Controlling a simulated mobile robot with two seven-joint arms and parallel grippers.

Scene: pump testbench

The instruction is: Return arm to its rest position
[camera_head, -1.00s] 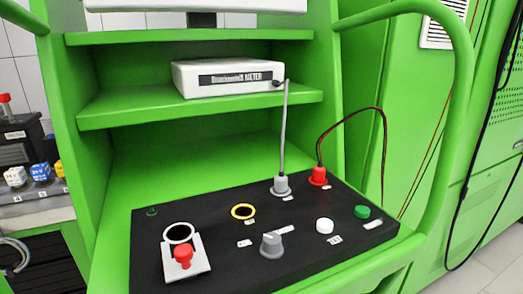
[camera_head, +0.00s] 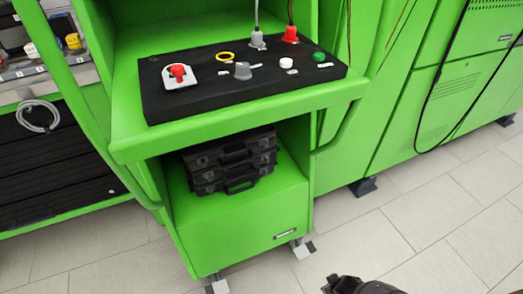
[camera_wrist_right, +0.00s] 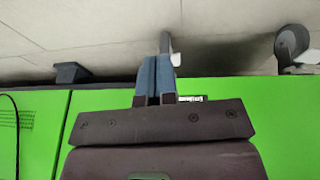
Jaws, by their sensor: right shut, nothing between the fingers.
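My right gripper (camera_wrist_right: 156,72) shows in the right wrist view with its two blue-grey fingers together and nothing between them. It is in front of the green cabinet (camera_wrist_right: 285,120) and the tiled floor, apart from the control panel. In the head view, a dark part of what looks like my right arm (camera_head: 358,286) enters at the bottom edge, over the floor; its fingers cannot be made out there. My left gripper is in neither view.
The green testbench (camera_head: 235,225) carries a black control panel (camera_head: 210,99) with a red button (camera_head: 178,71) and a grey knob (camera_head: 243,71). Black cases (camera_head: 232,163) are stacked on its lower shelf. Bench feet (camera_head: 303,248) stick out below. Floor (camera_head: 430,225) at right is clear.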

